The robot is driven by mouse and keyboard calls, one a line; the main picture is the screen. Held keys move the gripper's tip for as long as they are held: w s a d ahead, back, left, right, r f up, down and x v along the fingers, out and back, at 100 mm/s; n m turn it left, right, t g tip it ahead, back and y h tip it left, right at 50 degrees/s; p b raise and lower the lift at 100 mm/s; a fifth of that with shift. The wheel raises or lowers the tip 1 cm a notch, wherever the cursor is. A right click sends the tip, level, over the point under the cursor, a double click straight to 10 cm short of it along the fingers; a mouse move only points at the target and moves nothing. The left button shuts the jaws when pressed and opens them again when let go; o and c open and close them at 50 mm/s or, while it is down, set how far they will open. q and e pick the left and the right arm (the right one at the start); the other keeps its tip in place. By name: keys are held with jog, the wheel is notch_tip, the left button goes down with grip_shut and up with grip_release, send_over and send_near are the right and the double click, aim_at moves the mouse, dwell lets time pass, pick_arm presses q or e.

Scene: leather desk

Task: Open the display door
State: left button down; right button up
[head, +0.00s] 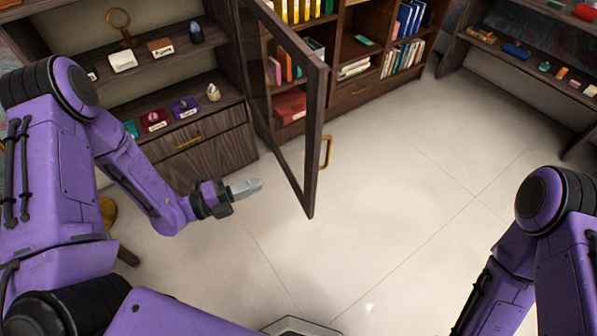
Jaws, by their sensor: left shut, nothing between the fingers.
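The display door (314,150) is a dark wood frame with a glass pane, and it stands swung out from the cabinet into the room. Its brass handle (326,152) is on the outer edge, on the right face. My left gripper (256,185) is shut and empty, left of the door's lower part and on the side facing the open shelves. A small gap shows between the gripper and the door frame. My right arm (555,240) comes in at the lower right; its gripper is out of the picture.
The cabinet shelves (150,68) hold small display items, with a drawer (190,138) below. A bookcase (360,50) with books stands behind the door. Another shelf (530,62) with small objects is at the upper right. The pale floor (400,210) right of the door is clear.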

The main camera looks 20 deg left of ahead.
aim_at(310, 166)
pick_arm(q)
jog(key=p+x, duration=0.2)
jog(key=x, duration=1.1)
jog(key=shift+s, duration=0.1)
pick_arm(e)
notch_tip(310, 166, up, 3)
jog(key=shift+f, duration=0.2)
